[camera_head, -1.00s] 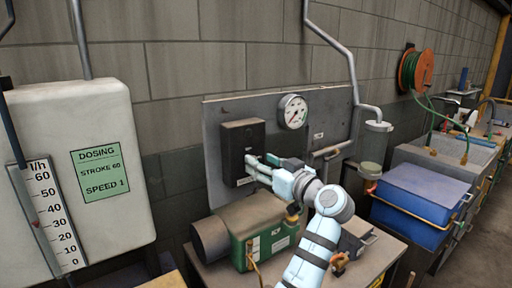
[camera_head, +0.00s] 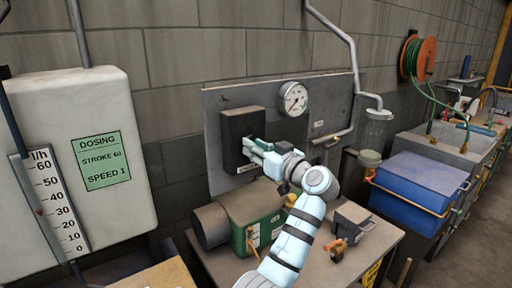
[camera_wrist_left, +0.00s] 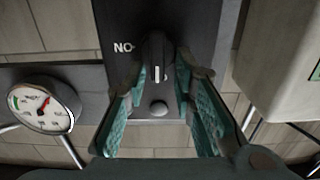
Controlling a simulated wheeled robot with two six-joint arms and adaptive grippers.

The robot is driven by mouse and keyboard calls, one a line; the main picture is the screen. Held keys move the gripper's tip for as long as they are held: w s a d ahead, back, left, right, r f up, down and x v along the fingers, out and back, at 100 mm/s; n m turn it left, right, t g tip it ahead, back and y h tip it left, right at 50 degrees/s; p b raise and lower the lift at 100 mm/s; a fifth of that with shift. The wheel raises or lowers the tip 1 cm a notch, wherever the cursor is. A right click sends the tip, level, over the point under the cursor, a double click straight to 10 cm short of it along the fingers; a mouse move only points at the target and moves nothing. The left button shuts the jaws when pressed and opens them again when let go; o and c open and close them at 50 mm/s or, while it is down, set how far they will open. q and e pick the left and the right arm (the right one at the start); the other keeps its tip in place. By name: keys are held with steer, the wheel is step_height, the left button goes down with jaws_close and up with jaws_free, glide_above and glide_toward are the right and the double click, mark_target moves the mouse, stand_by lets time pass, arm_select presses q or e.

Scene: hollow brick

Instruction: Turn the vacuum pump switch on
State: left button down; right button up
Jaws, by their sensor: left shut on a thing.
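A dark switch box (camera_head: 236,128) is mounted on the grey wall panel. In the left wrist view, its black knob (camera_wrist_left: 157,55) has a white mark, with upside-down "ON" lettering beside it. My left gripper (camera_head: 252,150) reaches the front of the box. In the left wrist view its teal fingers (camera_wrist_left: 170,80) stand on both sides of the knob, shut on it. A round button or stud (camera_wrist_left: 158,108) sits near the knob. The fingers hide the knob in the head view. The green pump (camera_head: 245,215) sits below on a bench. My right gripper is out of view.
A pressure gauge (camera_head: 293,98) sits on the panel right of the box; it also shows in the left wrist view (camera_wrist_left: 42,104). A pipe runs down to a clear jar (camera_head: 374,132).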

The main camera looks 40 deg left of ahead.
arm_select(q)
steer(key=shift+w+d+f+m+p, duration=0.1)
steer(key=shift+w+f+m+p, duration=0.55)
steer(key=shift+m, duration=2.35)
steer(key=shift+d+f+m+p, duration=0.2)
steer(key=shift+m+p, duration=1)
steer(key=shift+m, duration=1.8)
steer(key=shift+w+d+f+m+p, duration=0.1)
steer(key=shift+w+f+m+p, duration=0.55)
steer(key=shift+m, duration=2.35)
steer(key=shift+s+r, duration=0.2)
steer(key=shift+s, duration=0.15)
steer(key=c, duration=1.4)
jaws_free()
steer(key=shift+o, duration=0.6)
steer(key=shift+r, duration=0.2)
